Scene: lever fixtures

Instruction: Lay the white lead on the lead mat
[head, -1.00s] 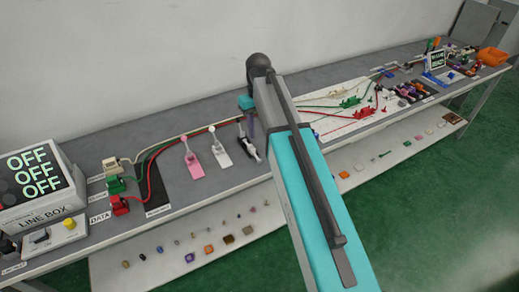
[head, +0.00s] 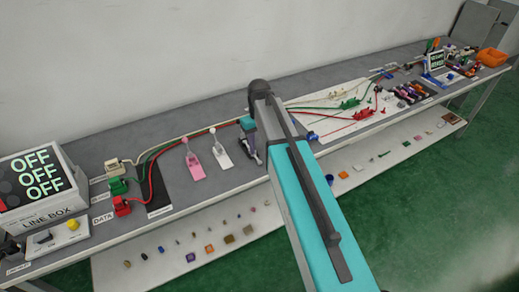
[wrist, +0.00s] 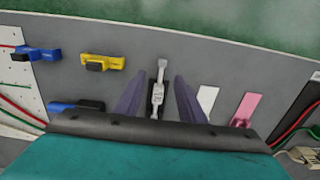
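The white lead (head: 190,139) is a cream cable running along the back of the bench. It joins a cream plug (head: 112,165) at the left to a cream connector on the white board at the right; my arm hides part of it. A black mat (head: 158,190) near the left plugs may be the lead mat; its label is unreadable. My gripper (wrist: 159,86) is open, its purple fingers either side of a pale lever (wrist: 158,90) on a dark base. I cannot tell whether they touch it. A cream plug shows at the wrist view's lower right.
A pink lever (head: 194,164) and a white lever (head: 221,152) stand left of my gripper. Green and red plugs (head: 121,205) sit by the line box (head: 38,188), which reads OFF. Blue and yellow clips (wrist: 103,62) lie left in the wrist view.

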